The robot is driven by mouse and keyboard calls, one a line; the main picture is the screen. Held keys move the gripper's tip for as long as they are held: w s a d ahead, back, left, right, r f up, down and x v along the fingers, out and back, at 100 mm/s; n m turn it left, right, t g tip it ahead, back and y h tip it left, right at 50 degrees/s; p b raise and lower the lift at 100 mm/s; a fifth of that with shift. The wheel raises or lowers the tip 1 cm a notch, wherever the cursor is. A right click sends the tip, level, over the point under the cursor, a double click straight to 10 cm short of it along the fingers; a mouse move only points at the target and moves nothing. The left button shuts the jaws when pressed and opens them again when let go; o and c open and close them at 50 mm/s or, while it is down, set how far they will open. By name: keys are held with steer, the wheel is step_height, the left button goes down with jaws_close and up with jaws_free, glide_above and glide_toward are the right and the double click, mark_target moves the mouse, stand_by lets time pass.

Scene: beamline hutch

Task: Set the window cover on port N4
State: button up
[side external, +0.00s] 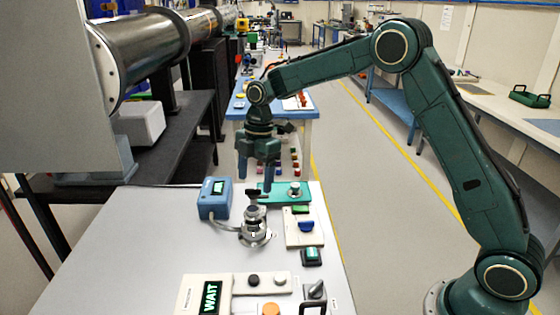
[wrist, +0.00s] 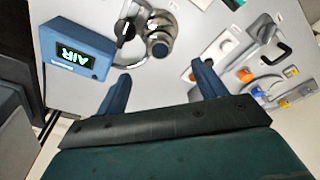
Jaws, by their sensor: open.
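My gripper (side external: 258,176) is open and empty, pointing down above the far part of the grey bench. Its two blue fingers also show in the wrist view (wrist: 160,88). A metal flanged fitting (side external: 255,235) with a black handle stands upright on the bench, nearer the camera than my gripper. It also shows in the wrist view (wrist: 160,43), beyond the fingers. A green plate with a silver knob (side external: 294,189) lies right of my gripper. A pale block with a blue handle (side external: 306,227) is nearer. I cannot tell which piece is the window cover, and no N4 label is readable.
A blue box (side external: 215,198) with a lit display, reading AIR in the wrist view (wrist: 78,52), is cabled to the fitting. A green button box (side external: 311,256) and a panel reading WAIT (side external: 208,298) stand nearer. A large metal pipe (side external: 140,50) is upper left.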

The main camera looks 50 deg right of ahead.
steer(key=r, duration=0.3)
steer(key=d+r, duration=0.1)
steer(key=r, duration=0.1)
steer(key=shift+r, duration=0.3)
steer(key=shift+a+r, duration=0.1)
steer(key=s+r+m+t, duration=0.3)
steer(key=s+r+m, duration=0.65)
steer(key=s, duration=0.65)
steer(key=s+d+f+m+t+h, duration=0.1)
steer(key=s+m, duration=0.3)
steer(key=s, duration=0.5)
steer(key=s+d+f+m+t, duration=0.1)
steer(key=s+m, duration=0.3)
steer(key=s, duration=0.5)
steer(key=shift+s+d+f+t+h, duration=0.15)
steer(key=shift+s+d+t+h, duration=0.15)
steer(key=shift+d+h, duration=0.1)
steer(key=shift+w+m, duration=0.1)
steer(key=shift+m, duration=0.15)
